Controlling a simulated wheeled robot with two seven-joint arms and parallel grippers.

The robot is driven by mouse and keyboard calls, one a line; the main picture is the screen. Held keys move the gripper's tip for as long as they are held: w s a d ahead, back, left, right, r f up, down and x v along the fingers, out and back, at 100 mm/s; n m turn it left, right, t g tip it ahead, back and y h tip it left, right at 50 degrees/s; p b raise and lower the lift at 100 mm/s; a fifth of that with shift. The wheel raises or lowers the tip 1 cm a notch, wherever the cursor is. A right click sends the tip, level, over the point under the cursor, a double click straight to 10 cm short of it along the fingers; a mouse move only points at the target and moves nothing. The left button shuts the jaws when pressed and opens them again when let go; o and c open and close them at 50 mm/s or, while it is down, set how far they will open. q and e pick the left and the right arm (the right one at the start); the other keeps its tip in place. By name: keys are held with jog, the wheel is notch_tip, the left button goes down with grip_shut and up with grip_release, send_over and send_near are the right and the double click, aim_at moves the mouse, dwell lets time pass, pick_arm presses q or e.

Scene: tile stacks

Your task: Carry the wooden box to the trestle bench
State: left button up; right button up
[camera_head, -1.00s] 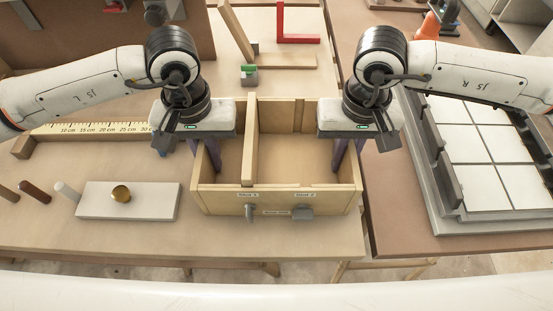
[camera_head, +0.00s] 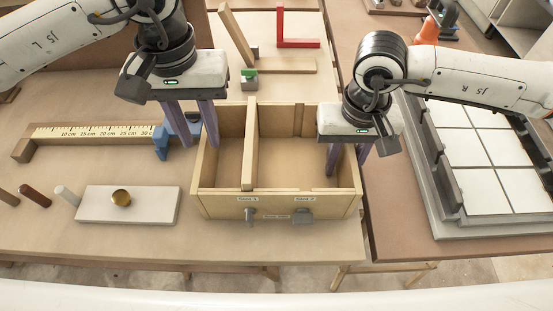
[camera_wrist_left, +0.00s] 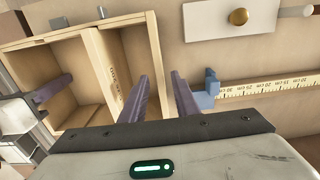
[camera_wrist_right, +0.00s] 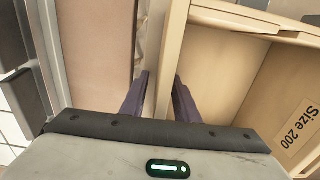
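The wooden box (camera_head: 275,205), open-topped with a divider and two small grey latches on its front, stands on the light work table. My right gripper (camera_head: 347,163) is at the box's right wall, one finger inside and one outside. In the right wrist view the fingers (camera_wrist_right: 160,95) are apart around the wall's top edge. I cannot tell which table is the trestle bench.
A brown table (camera_head: 400,225) on the right bears a grey tray (camera_head: 445,215) of white tiles. A ruler (camera_head: 95,132), a blue block (camera_head: 161,142) and a white board with a brass knob (camera_head: 150,205) lie left of the box. A red angle piece (camera_head: 298,43) lies behind it.

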pick_arm(q)
notch_tip(320, 180, up, 2)
jog(key=shift+r, duration=0.2)
pick_arm(e)
jog(key=shift+r, duration=0.2)
notch_tip(320, 180, up, 12)
jog(key=shift+f, duration=0.15)
dwell(0.4)
